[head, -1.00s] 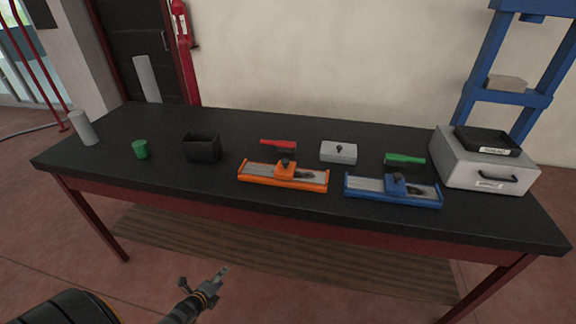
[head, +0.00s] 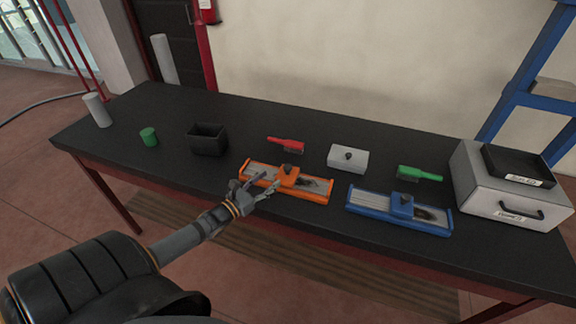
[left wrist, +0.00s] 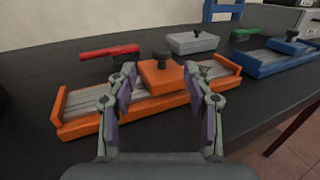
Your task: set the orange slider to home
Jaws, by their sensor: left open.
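The orange slider (head: 289,176) is a block with a dark knob, sitting near the middle of its orange-framed rail unit (head: 318,197) on the black table. In the left wrist view the orange slider (left wrist: 163,75) shows between and beyond my open fingertips, with a grey strip of rail to its left and a dark patch to its right. My left gripper (head: 262,185) is open over the front left part of the rail unit, close to the slider; the wrist view shows its fingers (left wrist: 165,84) spread. I cannot tell whether they touch it. My right gripper is not in view.
A blue rail unit (head: 365,204) sits to the right. Behind are a red brush (head: 286,143), a grey block with a knob (head: 348,158) and a green brush (head: 419,173). A black bin (head: 207,139) and green cylinder (head: 148,137) stand left; a grey drawer box (head: 500,190) stands right.

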